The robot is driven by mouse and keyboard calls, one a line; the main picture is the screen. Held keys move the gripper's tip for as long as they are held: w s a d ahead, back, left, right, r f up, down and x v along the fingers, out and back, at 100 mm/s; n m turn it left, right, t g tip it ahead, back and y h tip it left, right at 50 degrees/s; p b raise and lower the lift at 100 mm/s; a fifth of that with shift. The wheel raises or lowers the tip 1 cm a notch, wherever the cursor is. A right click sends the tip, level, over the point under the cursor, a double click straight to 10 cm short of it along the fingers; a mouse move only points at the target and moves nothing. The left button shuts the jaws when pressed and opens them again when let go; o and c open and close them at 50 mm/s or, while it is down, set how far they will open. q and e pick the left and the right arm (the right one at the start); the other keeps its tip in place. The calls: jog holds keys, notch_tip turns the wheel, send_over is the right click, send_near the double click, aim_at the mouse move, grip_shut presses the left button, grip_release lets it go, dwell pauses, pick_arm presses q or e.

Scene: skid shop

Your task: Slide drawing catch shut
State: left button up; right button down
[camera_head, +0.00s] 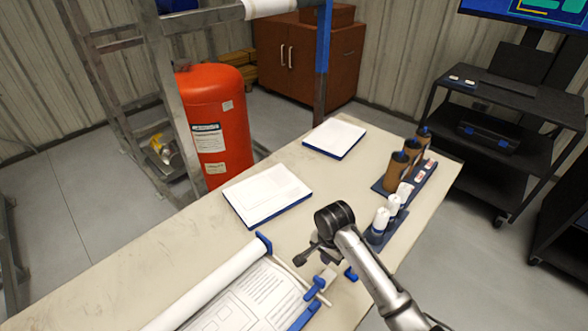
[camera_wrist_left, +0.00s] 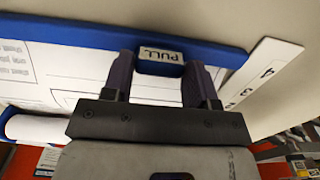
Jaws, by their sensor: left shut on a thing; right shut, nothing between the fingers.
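The drawing (camera_head: 238,302) lies on the table with its rolled white part (camera_head: 212,283) and blue end cap (camera_head: 264,242) beside it. White and blue fittings (camera_head: 322,283), perhaps the catch, stand at the drawing's right edge. My right gripper (camera_head: 312,254) is shut and empty just above and behind these fittings; whether it touches them I cannot tell. In the left wrist view, my left gripper (camera_wrist_left: 158,72) is shut on a blue tab marked PULL (camera_wrist_left: 160,56). The tab sits on the blue bar (camera_wrist_left: 85,60) along the drawing's edge. My left gripper is outside the head view.
A white numbered strip (camera_wrist_left: 266,72) lies beside the bar. Two blue-edged white pads (camera_head: 268,194) (camera_head: 335,138) lie farther back. A blue rack (camera_head: 383,222) with bottles and brown holders stands at the table's right edge. A red tank (camera_head: 216,120) stands behind.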

pick_arm(q)
jog(key=shift+w+a, duration=0.15)
jog(key=shift+w, duration=0.05)
dwell(0.6)
jog(key=o, duration=0.9)
jog(key=shift+r, duration=4)
